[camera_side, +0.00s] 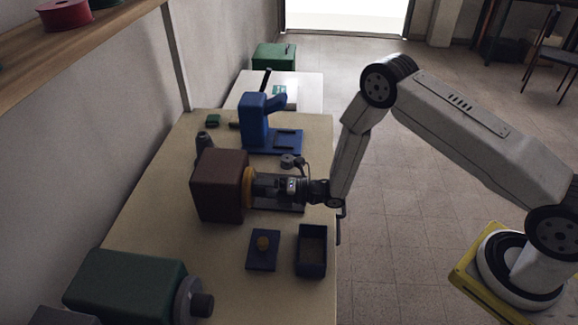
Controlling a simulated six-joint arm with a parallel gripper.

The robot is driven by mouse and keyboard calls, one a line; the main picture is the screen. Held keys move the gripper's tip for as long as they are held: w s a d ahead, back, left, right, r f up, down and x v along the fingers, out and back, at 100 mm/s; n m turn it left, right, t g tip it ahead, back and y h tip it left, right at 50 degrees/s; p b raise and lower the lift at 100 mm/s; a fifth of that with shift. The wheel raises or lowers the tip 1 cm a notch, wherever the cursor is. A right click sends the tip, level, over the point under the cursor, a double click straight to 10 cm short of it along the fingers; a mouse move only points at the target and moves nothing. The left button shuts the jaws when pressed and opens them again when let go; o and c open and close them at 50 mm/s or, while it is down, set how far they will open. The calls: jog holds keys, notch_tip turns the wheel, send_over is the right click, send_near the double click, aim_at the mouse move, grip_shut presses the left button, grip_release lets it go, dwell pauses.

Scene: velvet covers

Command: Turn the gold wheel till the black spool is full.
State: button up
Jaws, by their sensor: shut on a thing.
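The gold wheel (247,188) is on the right face of a brown box (217,186) on the table. Only the wheel's edge shows. My gripper (256,187) reaches in level from the right and is shut on the wheel; its fingertips are small and partly merge with the wheel. I cannot pick out the black spool for sure. A dark upright piece (203,141) stands behind the brown box, and a small dark round part (288,161) is just beyond my gripper. How full any spool is cannot be seen.
A blue machine (254,122) stands farther back on the table (150,205). In front are a blue plate with a gold knob (263,243) and an open dark blue tray (311,262). A green machine (128,283) is at the near left. The wall borders the left side.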

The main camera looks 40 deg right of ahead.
jog(key=m, duration=0.4)
jog(key=shift+m, duration=0.3)
dwell(0.4)
jog(key=o, duration=1.3)
jog(key=shift+v, duration=3.95)
